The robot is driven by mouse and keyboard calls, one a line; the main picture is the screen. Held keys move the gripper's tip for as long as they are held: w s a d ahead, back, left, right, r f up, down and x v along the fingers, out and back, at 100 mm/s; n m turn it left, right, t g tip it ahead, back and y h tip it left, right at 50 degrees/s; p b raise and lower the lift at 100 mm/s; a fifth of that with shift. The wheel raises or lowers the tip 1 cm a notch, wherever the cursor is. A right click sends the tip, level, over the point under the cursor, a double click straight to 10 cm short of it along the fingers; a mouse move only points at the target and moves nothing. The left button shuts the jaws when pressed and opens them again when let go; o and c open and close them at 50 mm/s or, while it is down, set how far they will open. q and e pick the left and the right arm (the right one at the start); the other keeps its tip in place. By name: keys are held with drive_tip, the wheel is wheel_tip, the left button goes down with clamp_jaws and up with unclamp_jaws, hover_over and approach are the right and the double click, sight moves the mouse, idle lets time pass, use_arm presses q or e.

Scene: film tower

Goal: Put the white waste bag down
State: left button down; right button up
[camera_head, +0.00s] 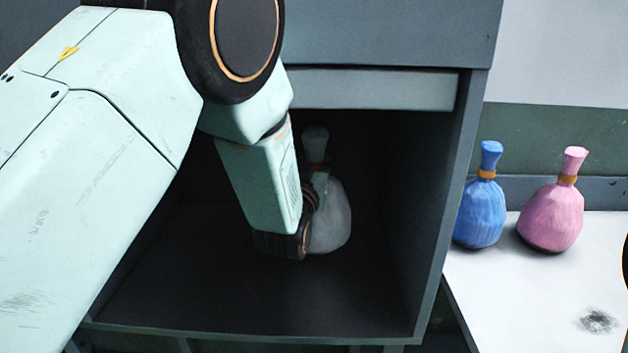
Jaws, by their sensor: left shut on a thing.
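The white waste bag (332,218), greyish in the shade, stands upright inside a dark open compartment (250,315). Its knotted top (315,145) points up. My left arm reaches in from the left, and my left gripper (308,215) is at the bag's left side, shut on it. The fingers are dark and partly hidden by the wrist and the bag. I cannot tell whether the bag's bottom touches the compartment floor.
A blue bag (480,212) and a pink bag (551,216) stand on a white surface (500,295) right of the compartment. The compartment's right wall (440,200) and its upper edge (375,90) bound the opening. The floor in front of the white bag is clear.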

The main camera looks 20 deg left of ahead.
use_arm(q)
drive_tip(key=shift+s+d+f, duration=0.15)
drive_tip(key=shift+d+f, duration=0.05)
drive_tip(key=shift+f, duration=0.55)
drive_tip(key=shift+s+d+f, duration=0.1)
drive_tip(key=shift+d+f, duration=0.05)
drive_tip(key=shift+f, duration=0.6)
drive_tip(key=shift+w+a+f, duration=0.1)
drive_tip(key=shift+w+a, duration=0.1)
drive_tip(key=c, duration=1.5)
unclamp_jaws()
drive_tip(key=shift+a+f, duration=0.1)
drive_tip(key=shift+f, duration=0.05)
drive_tip(key=o, duration=0.4)
drive_tip(key=shift+s+d+r, duration=0.2)
drive_tip(key=shift+d, duration=0.05)
drive_tip(key=shift+o, duration=0.7)
drive_tip(key=shift+w+a+f, duration=0.15)
drive_tip(key=shift+w+a, duration=0.05)
use_arm(e)
drive_tip(key=shift+s+d+f, duration=0.1)
drive_tip(key=shift+s+f, duration=0.05)
drive_tip(key=shift+f, duration=0.15)
use_arm(q)
drive_tip(key=shift+s+d, duration=0.15)
drive_tip(key=shift+s, duration=0.05)
use_arm(e)
drive_tip(key=shift+s+d, duration=0.1)
drive_tip(key=shift+s, duration=0.05)
